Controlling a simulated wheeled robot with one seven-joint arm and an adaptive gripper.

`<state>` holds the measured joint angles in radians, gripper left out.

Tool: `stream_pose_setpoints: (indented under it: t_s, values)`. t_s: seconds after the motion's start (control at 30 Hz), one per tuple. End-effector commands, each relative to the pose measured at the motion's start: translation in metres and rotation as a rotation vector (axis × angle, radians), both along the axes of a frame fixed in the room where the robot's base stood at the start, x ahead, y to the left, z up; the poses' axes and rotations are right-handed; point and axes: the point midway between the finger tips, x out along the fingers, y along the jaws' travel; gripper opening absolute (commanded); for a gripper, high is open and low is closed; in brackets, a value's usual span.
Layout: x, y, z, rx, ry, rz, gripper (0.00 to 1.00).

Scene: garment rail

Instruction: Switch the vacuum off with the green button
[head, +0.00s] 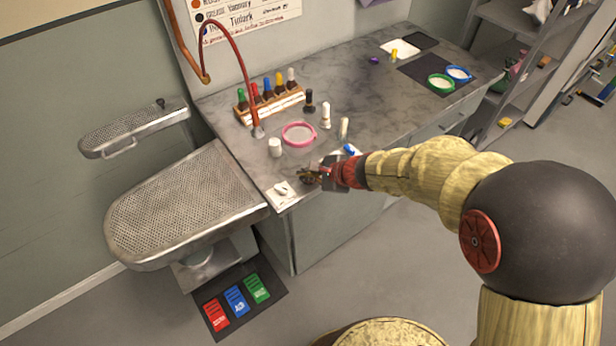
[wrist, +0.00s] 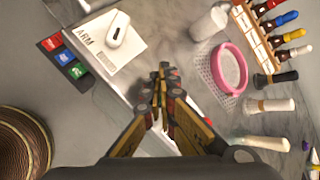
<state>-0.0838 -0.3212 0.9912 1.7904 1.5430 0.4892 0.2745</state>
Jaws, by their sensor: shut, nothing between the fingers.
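The green button (head: 257,288) is the rightmost of three coloured pads on a dark floor mat (head: 224,331), below the perforated steel board (head: 180,205). It also shows small in the wrist view (wrist: 76,71), at the left. My gripper (head: 311,178) is over the front left corner of the grey worktop, well above and to the right of the button. In the wrist view my gripper (wrist: 162,72) has its fingers closed together with nothing between them. The lettering on the button is too small to read. Nothing covers the button in either view.
Red (head: 215,314) and blue (head: 236,300) pads sit beside the green one. A white device (head: 282,188) lies on a card marked ARM. A pink ring (head: 299,134), bottles and brushes crowd the worktop (head: 350,75). The worktop's front edge lies between my gripper and the pads.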

Motion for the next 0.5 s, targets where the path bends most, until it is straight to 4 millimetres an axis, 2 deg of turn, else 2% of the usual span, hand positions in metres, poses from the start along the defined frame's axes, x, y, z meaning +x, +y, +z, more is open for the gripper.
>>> stream_pose_setpoints:
  t_s: [0.3, 0.5]
  values:
    - [-0.0029, -0.0007, -0.0056, -0.003, 0.009, -0.001, 0.0]
    - [-0.0031, -0.0008, -0.001, -0.002, 0.01, -0.001, 0.0]
